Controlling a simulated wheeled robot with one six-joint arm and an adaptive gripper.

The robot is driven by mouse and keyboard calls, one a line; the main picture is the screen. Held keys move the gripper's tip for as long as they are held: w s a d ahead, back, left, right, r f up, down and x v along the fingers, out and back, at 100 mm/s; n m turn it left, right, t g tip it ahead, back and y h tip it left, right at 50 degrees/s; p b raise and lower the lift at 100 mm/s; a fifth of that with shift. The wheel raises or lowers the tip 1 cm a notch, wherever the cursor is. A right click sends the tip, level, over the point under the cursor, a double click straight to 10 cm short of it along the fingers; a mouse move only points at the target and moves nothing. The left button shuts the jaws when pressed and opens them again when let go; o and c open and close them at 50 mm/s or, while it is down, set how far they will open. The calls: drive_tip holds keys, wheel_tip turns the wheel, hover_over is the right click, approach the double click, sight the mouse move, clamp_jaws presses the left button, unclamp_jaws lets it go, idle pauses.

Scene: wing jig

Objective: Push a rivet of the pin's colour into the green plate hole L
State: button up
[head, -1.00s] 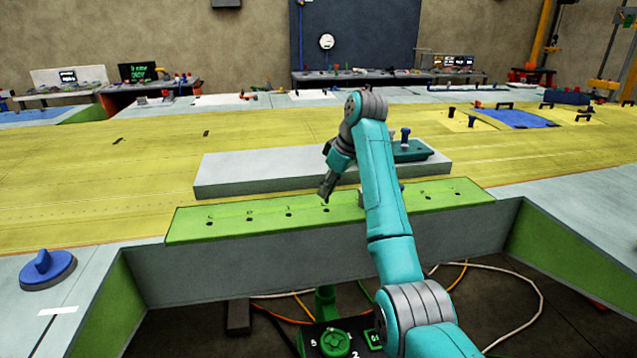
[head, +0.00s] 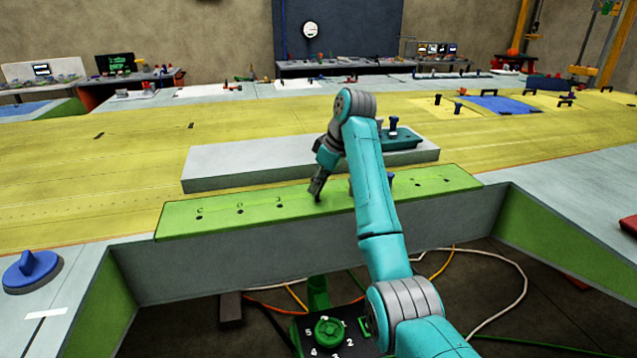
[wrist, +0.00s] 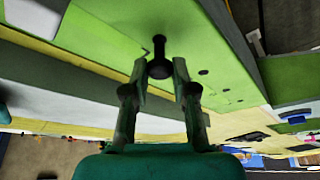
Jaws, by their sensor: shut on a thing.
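The green plate (head: 215,222) lies along the front edge of the bench, with a row of dark holes and small marks. My gripper (head: 317,194) is over the plate left of its middle, tip at or just above the surface. In the wrist view my gripper (wrist: 160,78) is shut on a dark rivet (wrist: 160,62), whose shank points at the plate. Its colour is too dark to tell. An L-like mark (wrist: 145,52) is beside it; any hole under the rivet is hidden. A blue pin (head: 390,178) stands at the plate, partly behind my arm.
A blue knob (head: 32,270) is at the left. The yellow surface (head: 80,190) beyond is mostly clear.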

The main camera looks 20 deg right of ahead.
drive_tip(key=shift+f, duration=0.1)
drive_tip(key=shift+f, duration=1.15)
drive_tip(key=o, duration=1)
